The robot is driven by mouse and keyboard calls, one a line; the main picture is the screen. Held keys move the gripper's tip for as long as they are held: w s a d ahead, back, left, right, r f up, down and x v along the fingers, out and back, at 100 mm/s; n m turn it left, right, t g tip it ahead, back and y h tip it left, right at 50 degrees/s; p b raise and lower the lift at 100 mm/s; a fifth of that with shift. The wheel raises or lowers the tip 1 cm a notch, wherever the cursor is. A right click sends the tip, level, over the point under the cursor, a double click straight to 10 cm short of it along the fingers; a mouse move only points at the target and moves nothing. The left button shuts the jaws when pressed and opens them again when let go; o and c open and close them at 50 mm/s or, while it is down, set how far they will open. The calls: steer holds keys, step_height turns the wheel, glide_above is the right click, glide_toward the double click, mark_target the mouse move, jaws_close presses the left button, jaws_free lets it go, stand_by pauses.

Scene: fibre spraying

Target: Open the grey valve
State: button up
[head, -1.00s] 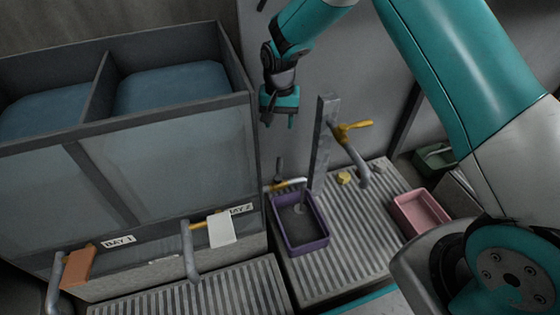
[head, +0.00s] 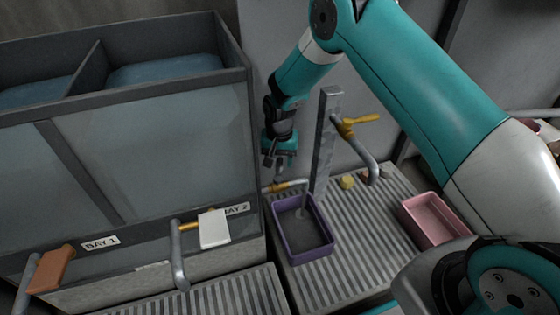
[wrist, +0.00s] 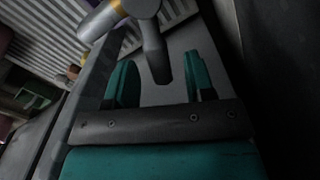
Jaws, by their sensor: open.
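The grey valve has a grey lever (head: 278,174) standing up from a brass-coloured fitting (head: 283,187), beside the grey post and behind the purple tub. My gripper (head: 278,161) is right above the lever in the head view, pointing down and partly covering it. In the wrist view, the lever (wrist: 157,58) reaches into the gap between the two teal fingers of my gripper (wrist: 161,68). The fingers are apart, with room on both sides of the lever. I cannot tell whether either finger touches it.
A grey post (head: 324,145) with a yellow-handled tap (head: 357,122) stands just right of my gripper. A purple tub (head: 302,242) and a pink tub (head: 434,222) sit on the ribbed drain board. The glass-fronted tank (head: 150,150) is close on the left.

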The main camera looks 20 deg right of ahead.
jaws_close()
